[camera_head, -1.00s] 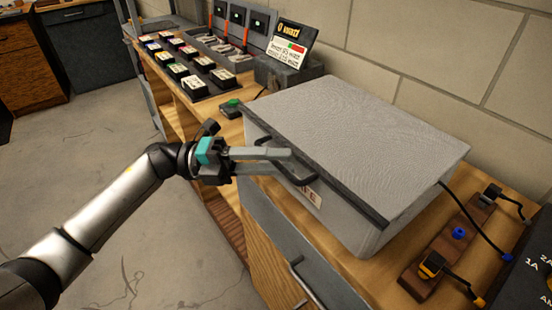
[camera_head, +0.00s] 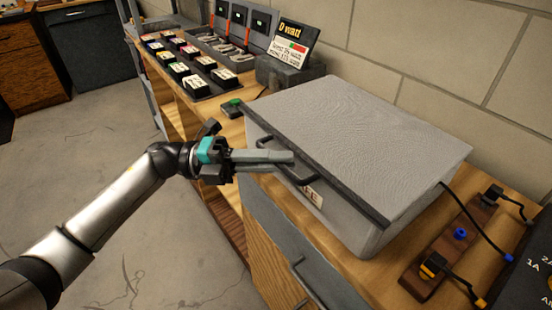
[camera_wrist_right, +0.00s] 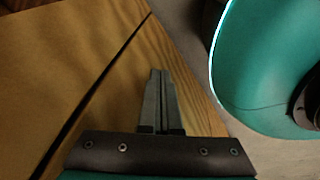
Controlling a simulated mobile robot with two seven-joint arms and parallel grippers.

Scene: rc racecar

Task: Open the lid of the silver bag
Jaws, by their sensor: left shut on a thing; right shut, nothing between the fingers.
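The silver bag (camera_head: 360,225) stands on the wooden workbench in the head view. Its grey lid (camera_head: 365,135) lies flat and closed, with a dark strip along the front edge. A black handle (camera_head: 314,180) sticks out from the front edge. My left gripper (camera_head: 290,158) is shut on the handle, and its fingers hide part of it. In the right wrist view my right gripper (camera_wrist_right: 160,75) is shut and empty, near a wooden surface (camera_wrist_right: 120,90). It is out of the head view.
A brown power strip (camera_head: 450,245) with plugs and cables lies right of the bag. Battery packs (camera_head: 185,75), chargers and a sign (camera_head: 290,43) stand behind it at left. A block wall rises behind. The floor at left is clear.

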